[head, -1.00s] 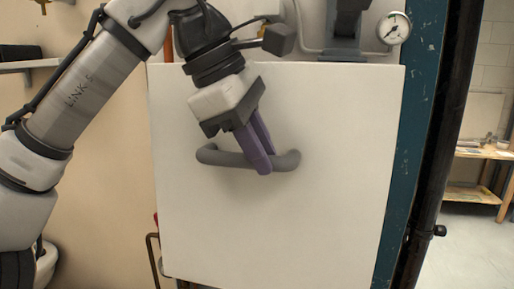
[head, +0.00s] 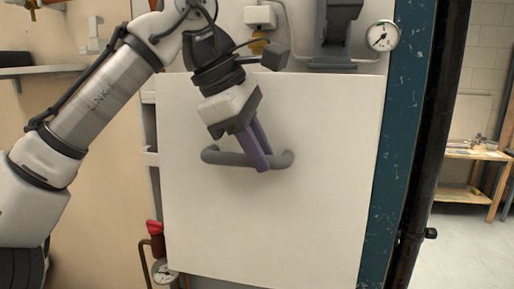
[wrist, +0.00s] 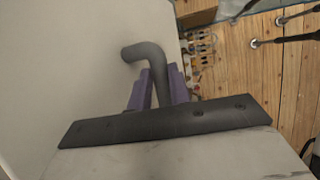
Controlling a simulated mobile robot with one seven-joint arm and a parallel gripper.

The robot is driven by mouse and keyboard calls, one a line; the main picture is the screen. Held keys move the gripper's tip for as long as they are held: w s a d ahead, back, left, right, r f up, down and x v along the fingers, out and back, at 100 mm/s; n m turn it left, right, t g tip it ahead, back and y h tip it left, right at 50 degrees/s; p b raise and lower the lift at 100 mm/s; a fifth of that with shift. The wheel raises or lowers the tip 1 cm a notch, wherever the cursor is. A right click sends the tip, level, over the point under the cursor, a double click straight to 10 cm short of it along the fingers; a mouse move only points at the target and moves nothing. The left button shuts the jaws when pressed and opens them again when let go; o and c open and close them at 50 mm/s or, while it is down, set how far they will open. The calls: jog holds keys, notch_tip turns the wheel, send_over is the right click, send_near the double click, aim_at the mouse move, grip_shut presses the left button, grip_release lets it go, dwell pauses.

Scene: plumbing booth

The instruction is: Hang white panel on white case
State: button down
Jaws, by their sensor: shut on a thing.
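The white panel (head: 320,220) stands roughly upright in the head view, with a grey bar handle (head: 225,158) across its upper middle. My gripper (head: 262,165) comes from the upper left and its purple fingers are shut on the handle. In the wrist view the panel (wrist: 60,70) fills the left side, and the grey handle (wrist: 145,52) runs down between the purple fingers (wrist: 158,90). The white case is mostly hidden behind the panel; light frame parts (head: 151,158) show at the panel's left edge. I cannot tell whether the panel touches the case.
A pressure gauge (head: 382,35) and a grey fitting (head: 335,35) are above the panel. A blue post (head: 402,150) and a dark pipe (head: 440,130) stand to its right. A red-handled valve (head: 154,228) and a lower gauge (head: 164,271) are at lower left.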

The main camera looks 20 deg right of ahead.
jog(key=shift+f, duration=0.15)
dwell(0.5)
jog(key=shift+s+f+t+h+b, duration=0.1)
jog(key=shift+f+t+h+b, duration=0.25)
jog(key=shift+f+b, duration=1.3)
jog(key=shift+d+r, duration=0.1)
jog(key=shift+r, duration=0.2)
jog(key=shift+d+f, duration=0.1)
jog(key=shift+f, duration=0.05)
jog(key=c, duration=1.3)
grip_release()
jog(key=shift+o, duration=0.5)
